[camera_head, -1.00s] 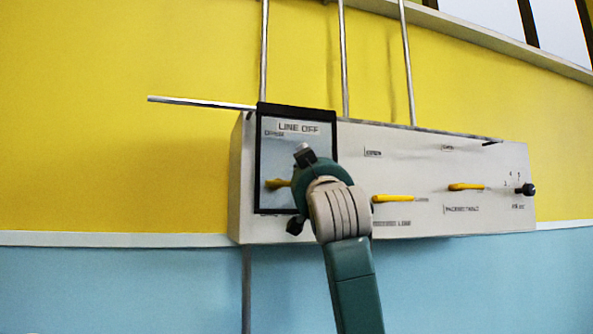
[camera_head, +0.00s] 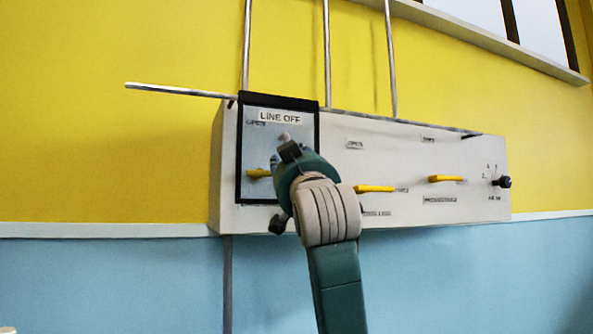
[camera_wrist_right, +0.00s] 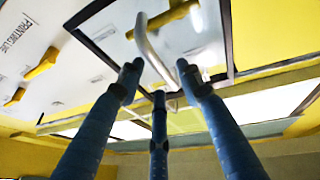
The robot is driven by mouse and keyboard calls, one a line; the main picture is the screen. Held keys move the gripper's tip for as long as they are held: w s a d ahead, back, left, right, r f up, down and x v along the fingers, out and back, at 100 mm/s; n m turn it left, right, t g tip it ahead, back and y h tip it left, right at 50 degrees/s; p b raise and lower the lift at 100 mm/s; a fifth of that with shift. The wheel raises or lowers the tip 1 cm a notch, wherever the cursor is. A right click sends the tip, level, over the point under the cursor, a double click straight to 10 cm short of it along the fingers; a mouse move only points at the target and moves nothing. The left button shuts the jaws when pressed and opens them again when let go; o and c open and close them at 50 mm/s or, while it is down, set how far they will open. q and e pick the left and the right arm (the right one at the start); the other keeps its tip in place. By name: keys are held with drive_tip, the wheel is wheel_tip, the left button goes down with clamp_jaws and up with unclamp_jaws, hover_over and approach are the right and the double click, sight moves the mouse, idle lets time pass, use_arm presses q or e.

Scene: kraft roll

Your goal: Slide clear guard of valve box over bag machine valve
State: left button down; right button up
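The white valve box (camera_head: 420,160) is mounted on the wall. The clear guard (camera_head: 278,148), black-framed and labelled LINE OFF, stands in front of its leftmost valve, whose yellow handle (camera_head: 258,173) shows through. The right wrist view shows the guard (camera_wrist_right: 120,45) with its curved metal handle (camera_wrist_right: 152,45). My right gripper (camera_head: 284,184) is at the guard's lower right. Its fingers (camera_wrist_right: 158,80) are spread around the handle, with visible gaps; contact is unclear. My left gripper is not in view.
Two more yellow valve handles (camera_head: 375,189) (camera_head: 446,179) and a black knob (camera_head: 502,182) lie to the right on the box. A metal rod (camera_head: 180,90) extends left from the box top. Vertical pipes (camera_head: 327,55) rise above. Wall space left of the box is free.

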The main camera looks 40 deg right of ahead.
drive_tip(key=v, duration=0.8)
drive_tip(key=shift+s, duration=0.25)
drive_tip(key=shift+a+f, duration=0.1)
